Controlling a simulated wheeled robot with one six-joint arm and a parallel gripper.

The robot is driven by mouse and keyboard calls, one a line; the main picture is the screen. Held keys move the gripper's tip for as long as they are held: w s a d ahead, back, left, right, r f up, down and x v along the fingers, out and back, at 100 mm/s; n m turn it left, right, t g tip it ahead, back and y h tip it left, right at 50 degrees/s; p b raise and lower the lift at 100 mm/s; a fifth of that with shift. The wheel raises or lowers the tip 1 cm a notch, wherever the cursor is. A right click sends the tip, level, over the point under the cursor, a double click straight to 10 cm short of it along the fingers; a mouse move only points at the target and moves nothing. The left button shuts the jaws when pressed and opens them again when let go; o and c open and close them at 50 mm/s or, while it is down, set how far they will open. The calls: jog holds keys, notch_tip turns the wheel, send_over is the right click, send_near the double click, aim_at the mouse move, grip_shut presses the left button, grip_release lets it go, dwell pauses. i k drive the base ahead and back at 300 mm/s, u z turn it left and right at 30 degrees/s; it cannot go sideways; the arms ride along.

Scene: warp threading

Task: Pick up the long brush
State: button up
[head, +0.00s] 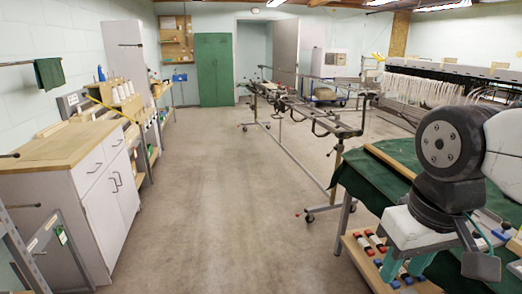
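I cannot make out the long brush for certain. A long, thin tan wooden piece (389,160) lies at the far left edge of the green-covered table (363,186) on the right; I cannot tell if it is the brush. My arm is folded over this table and hides much of its top. My gripper (478,255) hangs at the lower right, beyond the wooden piece's near end and apart from it. Its fingers are not clear enough to tell open from shut.
Colored spools (376,240) sit on a low wooden shelf under the table. A wood-topped cabinet (68,145) stands at left, with white thread cones (122,91) behind it. A wheeled metal frame (298,150) runs through the middle distance. The floor (215,220) between is clear.

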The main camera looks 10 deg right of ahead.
aim_at(400, 171)
jog(key=i, duration=3.9)
jog(key=z, duration=1.9)
